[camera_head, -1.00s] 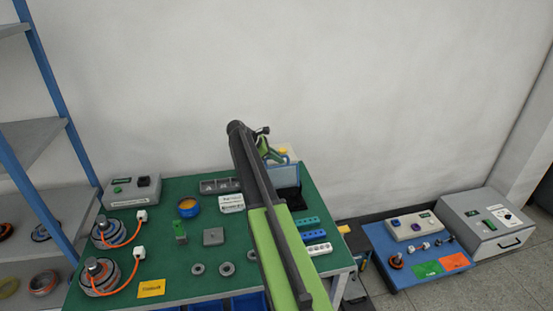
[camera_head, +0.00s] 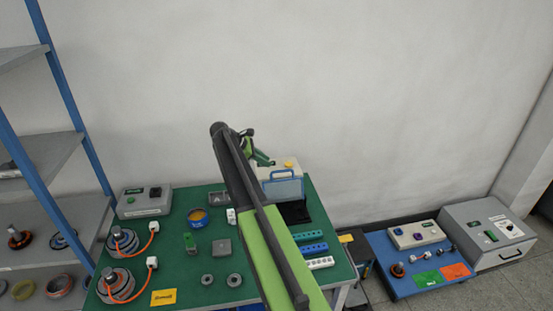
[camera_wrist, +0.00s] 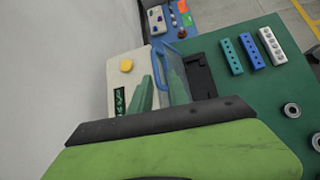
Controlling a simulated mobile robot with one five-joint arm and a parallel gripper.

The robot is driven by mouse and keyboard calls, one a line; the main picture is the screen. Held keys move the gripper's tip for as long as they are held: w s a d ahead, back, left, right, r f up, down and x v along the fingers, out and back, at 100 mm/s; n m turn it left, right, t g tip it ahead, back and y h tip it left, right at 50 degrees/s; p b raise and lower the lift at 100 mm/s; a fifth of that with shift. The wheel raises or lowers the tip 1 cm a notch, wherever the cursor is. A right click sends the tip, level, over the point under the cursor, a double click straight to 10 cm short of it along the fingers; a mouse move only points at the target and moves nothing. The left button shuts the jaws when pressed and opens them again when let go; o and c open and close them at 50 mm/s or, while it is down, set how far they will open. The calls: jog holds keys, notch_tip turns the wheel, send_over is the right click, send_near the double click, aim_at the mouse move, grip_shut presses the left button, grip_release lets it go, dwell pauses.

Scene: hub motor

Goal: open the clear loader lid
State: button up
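The loader (camera_head: 268,168) is a pale box with a yellow button at the back right of the green table. Its clear lid (camera_head: 284,188) is a bluish see-through panel with a blue handle, standing upright at the front of the box. The lid also shows in the wrist view (camera_wrist: 175,72), beside the dark loader opening. My gripper (camera_head: 262,158) is at the lid's upper left. In the wrist view my green fingers (camera_wrist: 160,82) are spread, with the blue handle's edge appearing between them. I cannot tell whether they touch it. My arm hides part of the table.
A grey control box (camera_head: 146,202), a blue bowl (camera_head: 197,218) and motor hubs (camera_head: 117,285) stand on the table's left. Coloured hole strips (camera_head: 313,248) lie right of my arm. A blue shelf rack (camera_head: 62,80) is at left; a wall is close behind.

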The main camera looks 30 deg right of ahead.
jog(key=p+v, duration=0.2)
jog(key=v, duration=0.2)
jog(key=shift+a+r, duration=0.25)
jog(key=shift+a, duration=0.05)
jog(key=s+a+f+m+y+b, duration=0.2)
jog(key=s+a+f+m+y, duration=0.1)
jog(key=s+a, duration=0.6)
jog(key=s+a+f+m+t+y+b, duration=0.1)
jog(key=s+a+f+m+y+b, duration=0.1)
jog(key=s+a+f+m, duration=0.3)
jog(key=s+a+f+m+t+y+b, duration=0.1)
jog(key=s+a+f+m+y+b, duration=0.2)
jog(key=s+a, duration=1)
jog(key=a+f+m, duration=0.2)
jog(key=a+f, duration=0.1)
jog(key=a, duration=0.1)
jog(key=shift+s+a+y, duration=0.3)
jog(key=shift+a+y, duration=0.05)
jog(key=shift+y, duration=0.05)
